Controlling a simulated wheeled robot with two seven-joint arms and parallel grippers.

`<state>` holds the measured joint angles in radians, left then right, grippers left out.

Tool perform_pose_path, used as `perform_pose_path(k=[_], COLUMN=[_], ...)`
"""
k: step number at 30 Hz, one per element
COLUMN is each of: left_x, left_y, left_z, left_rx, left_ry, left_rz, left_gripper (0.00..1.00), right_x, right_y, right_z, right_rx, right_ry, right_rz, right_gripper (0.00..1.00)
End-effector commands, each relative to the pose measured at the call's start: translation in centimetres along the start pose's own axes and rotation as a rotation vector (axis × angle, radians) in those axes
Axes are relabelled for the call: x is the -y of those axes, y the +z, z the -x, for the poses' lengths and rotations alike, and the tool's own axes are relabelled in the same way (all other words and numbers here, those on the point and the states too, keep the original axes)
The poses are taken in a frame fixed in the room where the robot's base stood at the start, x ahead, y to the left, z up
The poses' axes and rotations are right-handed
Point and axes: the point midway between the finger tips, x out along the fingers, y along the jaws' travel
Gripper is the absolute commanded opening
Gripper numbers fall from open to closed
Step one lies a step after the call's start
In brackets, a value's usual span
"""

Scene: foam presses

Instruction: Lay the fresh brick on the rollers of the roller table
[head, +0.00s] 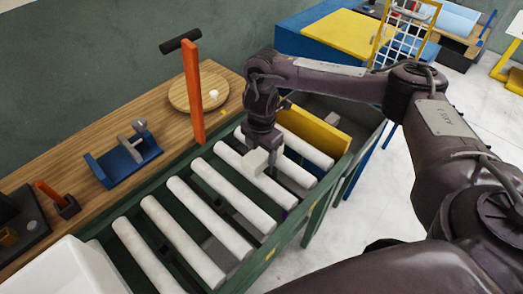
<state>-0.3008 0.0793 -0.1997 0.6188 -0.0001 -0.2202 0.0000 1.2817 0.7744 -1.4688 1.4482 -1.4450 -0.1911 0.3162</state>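The roller table (262,262) has a green frame and several white rollers (180,240) running across it. My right gripper (275,170) points down over the rollers near the table's far end. No other brick can be made out on the rollers. My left gripper is out of view.
A yellow board (322,130) stands across the far end of the rollers. A wooden bench (95,148) along the wall holds a round board (185,92), a blue fixture (122,165) and small tools. An orange post (193,92) rises beside the rollers. The middle rollers are clear.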

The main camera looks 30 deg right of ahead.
Motion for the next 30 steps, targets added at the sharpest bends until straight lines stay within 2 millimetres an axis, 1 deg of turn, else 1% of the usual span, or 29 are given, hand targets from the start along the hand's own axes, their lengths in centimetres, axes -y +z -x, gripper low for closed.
perform_pose_path(k=[1,2,10,14,17,24,27,30], left_x=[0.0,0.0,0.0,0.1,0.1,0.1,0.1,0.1], left_y=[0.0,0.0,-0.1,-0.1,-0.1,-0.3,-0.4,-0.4], left_z=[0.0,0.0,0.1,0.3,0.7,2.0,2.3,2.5], left_rx=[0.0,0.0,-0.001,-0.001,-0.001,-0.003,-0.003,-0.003], left_ry=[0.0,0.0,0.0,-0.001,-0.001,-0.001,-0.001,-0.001], left_rz=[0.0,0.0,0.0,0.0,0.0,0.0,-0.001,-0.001], left_gripper=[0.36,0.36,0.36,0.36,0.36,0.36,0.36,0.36], right_x=[0.0,0.0,0.0,-0.1,-0.1,-0.2,-0.1,-0.1], right_y=[0.0,0.0,0.0,0.0,0.1,0.1,0.0,0.0], right_z=[0.0,0.0,0.1,1.1,2.8,7.9,9.6,10.9], right_rx=[0.0,0.0,0.0,0.0,0.002,0.003,0.003,0.002], right_ry=[0.0,0.0,0.001,0.004,0.006,0.006,0.005,0.003], right_rz=[0.0,0.0,0.0,0.001,0.002,0.003,0.002,0.002], right_gripper=[0.68,0.72,0.72,0.72,0.72,0.72,0.72,0.72])
